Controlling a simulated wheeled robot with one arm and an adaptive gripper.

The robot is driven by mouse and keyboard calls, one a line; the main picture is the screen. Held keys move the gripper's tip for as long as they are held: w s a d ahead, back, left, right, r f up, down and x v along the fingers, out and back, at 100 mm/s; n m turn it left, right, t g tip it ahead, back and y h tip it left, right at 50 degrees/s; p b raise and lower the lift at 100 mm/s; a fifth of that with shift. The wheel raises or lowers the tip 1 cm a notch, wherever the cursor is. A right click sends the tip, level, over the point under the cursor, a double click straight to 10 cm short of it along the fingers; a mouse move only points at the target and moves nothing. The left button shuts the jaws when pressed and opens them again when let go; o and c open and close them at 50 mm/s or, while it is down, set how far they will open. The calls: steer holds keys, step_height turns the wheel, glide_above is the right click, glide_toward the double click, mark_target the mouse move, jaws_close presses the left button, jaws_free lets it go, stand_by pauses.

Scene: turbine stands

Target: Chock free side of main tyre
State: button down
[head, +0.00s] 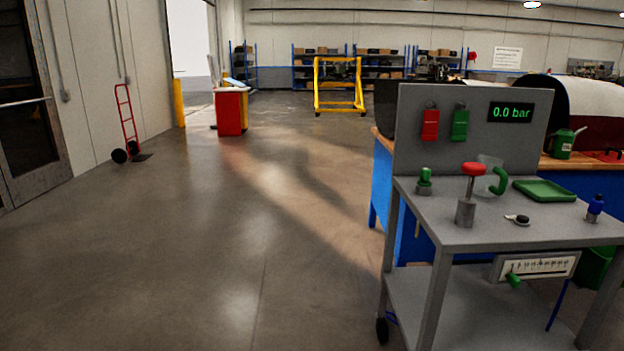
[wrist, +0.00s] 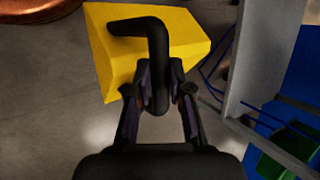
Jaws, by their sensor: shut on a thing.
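In the wrist view a yellow wedge-shaped block, the chock (wrist: 112,58), has a bent black handle (wrist: 130,27) on top. My gripper (wrist: 158,88) is shut on the upright part of that handle, and the chock hangs beyond the fingers. The head view shows neither my gripper nor the chock. I cannot make out the main tyre for certain in either view.
A grey cart (head: 520,232) with a gauge panel stands close at the right, before a blue bench (head: 380,185). A copper-coloured curved object (wrist: 40,12) lies upper left in the wrist view. A red hand truck (head: 127,120) stands left. The middle floor is clear.

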steer(key=shift+w, duration=0.1)
steer(key=shift+w+a+r+n, duration=0.2)
steer(key=shift+w+a+r, duration=0.05)
steer(key=shift+w+a, duration=0.3)
steer(key=shift+w+a+r+n, duration=0.2)
steer(key=shift+w+a, duration=0.2)
steer(key=shift+a, duration=0.1)
steer(key=w+a+r+n+g, duration=0.2)
steer(key=w+a+r+n, duration=0.2)
steer(key=w+a, duration=0.7)
steer(key=w+a+r+n+g+y, duration=0.1)
steer(key=w+a+r+n+g, duration=0.2)
steer(key=w+a, duration=0.8)
steer(key=w+a+r+n+g+y, duration=0.1)
steer(key=w+a+r+n+g, duration=0.2)
steer(key=w+a+r+n, duration=0.4)
steer(key=w+a+n, duration=0.1)
steer(key=w+a, duration=0.4)
steer(key=a, duration=0.1)
steer(key=shift+n, duration=0.4)
